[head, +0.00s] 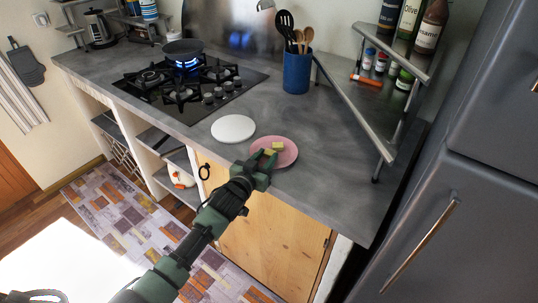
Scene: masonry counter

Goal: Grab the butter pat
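A pink plate (289,153) lies on the grey counter near its front edge. Two small yellow butter pats show on it: one (278,146) toward the back of the plate, and another (269,152) nearer my gripper. My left gripper (265,157) reaches in from the lower left over the front edge of the plate. Its fingers look apart, with the nearer pat at or just beyond their tips. I cannot make out whether they touch it. The fingers hide the plate's front left part. My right gripper is not in view.
A white round plate (233,128) lies left of the pink one. A black gas hob (190,82) with a lit burner and a pan (183,50) is further left. A blue utensil holder (297,72) and a metal shelf (350,100) stand behind. Counter around the pink plate is clear.

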